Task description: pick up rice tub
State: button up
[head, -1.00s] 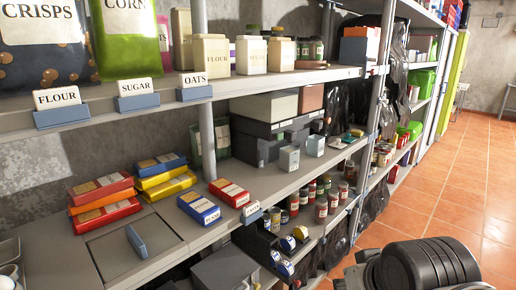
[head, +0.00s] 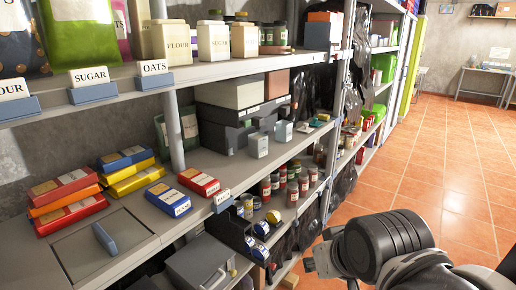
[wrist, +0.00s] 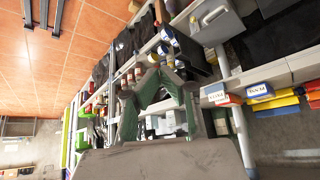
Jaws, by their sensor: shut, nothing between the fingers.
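No tub label reading RICE is legible, so I cannot tell which tub is the rice tub. Two small pale grey-blue tubs, a nearer one (head: 258,145) and a farther one (head: 284,132), stand upright on the middle shelf; their labels are too small to read. My gripper (wrist: 160,84) is shut and empty in the wrist view, in front of the shelves and apart from the tubs. In the head view my arm is at the lower right.
Jars (head: 292,192) crowd the lower shelf. Red, yellow and blue boxes (head: 130,175) lie on the middle shelf, with grey storage boxes (head: 235,130) behind the small tubs. Black plastic sheeting (head: 343,185) hangs by the uprights. The tiled floor (head: 440,160) at right is open.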

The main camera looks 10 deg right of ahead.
jog(key=o, duration=1.7)
